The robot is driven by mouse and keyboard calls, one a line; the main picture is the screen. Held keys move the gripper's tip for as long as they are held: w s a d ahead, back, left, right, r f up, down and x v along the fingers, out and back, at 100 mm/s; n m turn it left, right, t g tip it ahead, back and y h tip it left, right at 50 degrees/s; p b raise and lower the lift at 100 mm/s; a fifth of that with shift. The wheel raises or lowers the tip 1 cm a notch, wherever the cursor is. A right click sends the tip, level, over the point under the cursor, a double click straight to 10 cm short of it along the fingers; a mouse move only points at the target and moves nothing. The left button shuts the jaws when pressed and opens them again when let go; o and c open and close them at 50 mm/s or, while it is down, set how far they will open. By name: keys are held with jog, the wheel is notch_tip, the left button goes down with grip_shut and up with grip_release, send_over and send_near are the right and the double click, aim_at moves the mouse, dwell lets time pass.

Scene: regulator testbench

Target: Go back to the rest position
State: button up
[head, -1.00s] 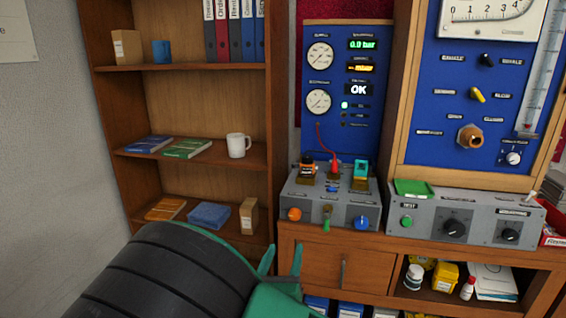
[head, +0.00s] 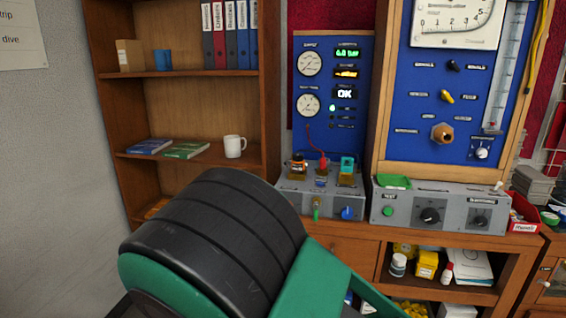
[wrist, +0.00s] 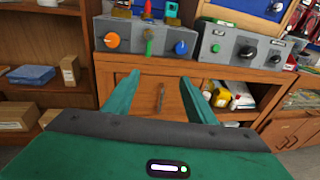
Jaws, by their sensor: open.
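My gripper (wrist: 160,95) shows in the wrist view with its two green fingers apart and nothing between them. It points toward the wooden drawer front below the grey test box (wrist: 148,38) and touches nothing that I can see. In the head view my black and green arm fills the lower middle and hides the gripper's fingers. The grey test box (head: 330,203) stands on the bench with an orange, a red and a teal fitting on top.
A wooden shelf (head: 190,72) with binders, books and a white mug (head: 234,146) stands at the left. A second grey box (head: 440,207) with a green tray (head: 394,181) is at the right. Bottles and yellow boxes sit in the open compartment below.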

jog(key=d+m+g+h, duration=0.3)
jog(key=d+m+g, duration=0.3)
jog(key=d+m, duration=0.7)
jog(key=s+d+m+g+y, duration=0.1)
jog(key=s+d+m+g, duration=0.4)
jog(key=d, duration=0.5)
jog(key=s+d+m+g+y, duration=0.1)
jog(key=s+d+m+g, duration=0.2)
jog(key=s+d+m, duration=0.5)
jog(key=s+d+r+m+y, duration=0.1)
jog(key=s+r+m+y, duration=0.2)
jog(key=s+m, duration=0.3)
jog(key=s+d+r+m+g+y, duration=0.1)
jog(key=s+m, duration=0.5)
jog(key=s, duration=0.6)
notch_tip(320, 180, up, 2)
jog(key=d+y, duration=0.1)
jog(key=y, duration=0.2)
jog(key=shift+s+d+y, duration=0.25)
jog(key=shift+s+y, duration=0.15)
jog(key=shift+r, duration=0.1)
jog(key=shift+w+f+g, duration=0.25)
jog(key=shift+w+g, duration=0.05)
jog(key=shift+w, duration=0.35)
